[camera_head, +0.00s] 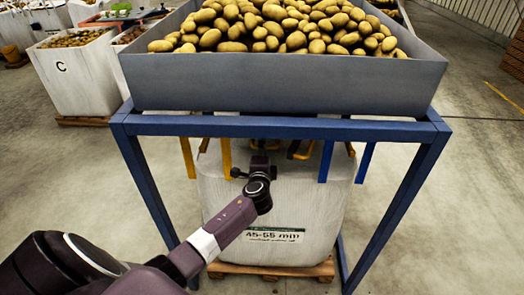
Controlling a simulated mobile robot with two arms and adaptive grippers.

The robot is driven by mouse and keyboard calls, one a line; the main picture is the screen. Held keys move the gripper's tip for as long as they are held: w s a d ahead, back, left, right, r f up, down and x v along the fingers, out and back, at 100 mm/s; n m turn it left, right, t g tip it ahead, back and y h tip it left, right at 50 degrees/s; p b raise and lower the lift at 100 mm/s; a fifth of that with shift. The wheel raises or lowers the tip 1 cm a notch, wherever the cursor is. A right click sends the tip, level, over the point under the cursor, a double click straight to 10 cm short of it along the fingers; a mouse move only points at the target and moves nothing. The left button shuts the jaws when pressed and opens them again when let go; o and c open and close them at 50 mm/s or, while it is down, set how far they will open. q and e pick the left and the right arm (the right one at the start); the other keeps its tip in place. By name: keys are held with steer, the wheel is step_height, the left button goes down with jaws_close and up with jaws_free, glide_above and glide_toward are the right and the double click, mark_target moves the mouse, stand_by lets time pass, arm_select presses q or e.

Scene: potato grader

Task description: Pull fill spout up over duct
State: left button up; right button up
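A white bulk bag (310,198) with a green-topped "45-55 mm" label hangs below the grey hopper (290,85). Yellow straps (226,158) and blue straps (327,161) show at its upper corners. My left arm reaches in from the lower left, across the front of the bag. My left gripper (262,158) is at the bag's top, just under the blue front beam. Its fingers are too small and dark to tell if they hold anything. The fill spout and the duct cannot be made out behind the beam and gripper. My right gripper is not in view.
The blue frame (280,127) has its front beam above my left gripper and legs on both sides. Potatoes (275,25) fill the hopper. The bag is over a wooden pallet (270,270). A white "C" bag (80,78) stands at left.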

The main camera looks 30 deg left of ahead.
arm_select(q)
steer(key=c, duration=0.7)
jaws_close()
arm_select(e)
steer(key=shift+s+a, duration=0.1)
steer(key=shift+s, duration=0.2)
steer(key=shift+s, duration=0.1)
